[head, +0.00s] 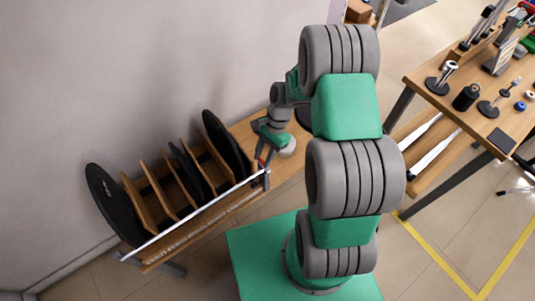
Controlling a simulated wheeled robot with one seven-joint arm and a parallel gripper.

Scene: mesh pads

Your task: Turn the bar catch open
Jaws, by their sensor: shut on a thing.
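A wooden rack (160,262) stands low against the wall and holds black round pads (104,205) upright between wooden dividers. A silver bar (195,215) runs across the rack's front from lower left to upper right. The bar catch (266,174) is at the bar's right end, small and partly covered. My gripper (263,158) reaches down to that end from above and is shut on the catch. The fingertips are small in the head view, so the exact grip is hard to see.
My arm fills the middle of the view. A wooden workbench (425,78) with several tools and dark round bases stands at the right. Yellow tape (430,262) marks the tiled floor. The grey wall (120,80) is close behind the rack.

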